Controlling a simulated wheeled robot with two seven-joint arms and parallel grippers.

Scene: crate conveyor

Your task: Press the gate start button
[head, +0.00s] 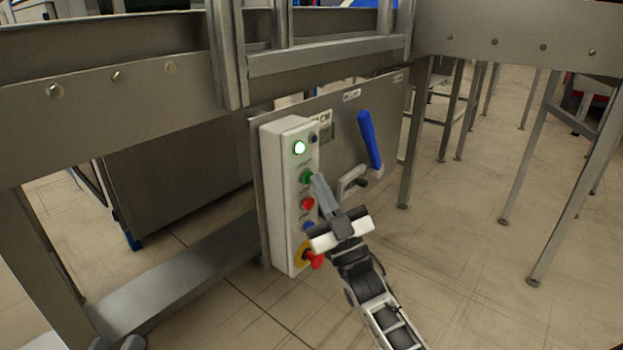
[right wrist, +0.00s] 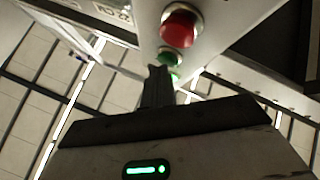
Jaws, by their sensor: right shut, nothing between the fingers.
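A pale control box (head: 284,200) on a grey panel carries a column of controls. A green button (head: 306,177) sits under a lit white-green lamp (head: 299,147); it also shows in the right wrist view (right wrist: 170,57). My right gripper (head: 316,181) is shut and empty, its fingertips right by the green button. In the right wrist view the fingers (right wrist: 158,72) overlap the button's edge; I cannot tell whether they touch it. A red button (head: 307,203) is just below, large in the right wrist view (right wrist: 180,27).
A blue button (head: 309,226) and a red emergency stop (head: 314,260) on yellow sit lower on the box, near my right wrist. A blue-handled lever (head: 369,140) stands to the right. The conveyor frame (head: 130,85) runs above. Open tiled floor lies at right.

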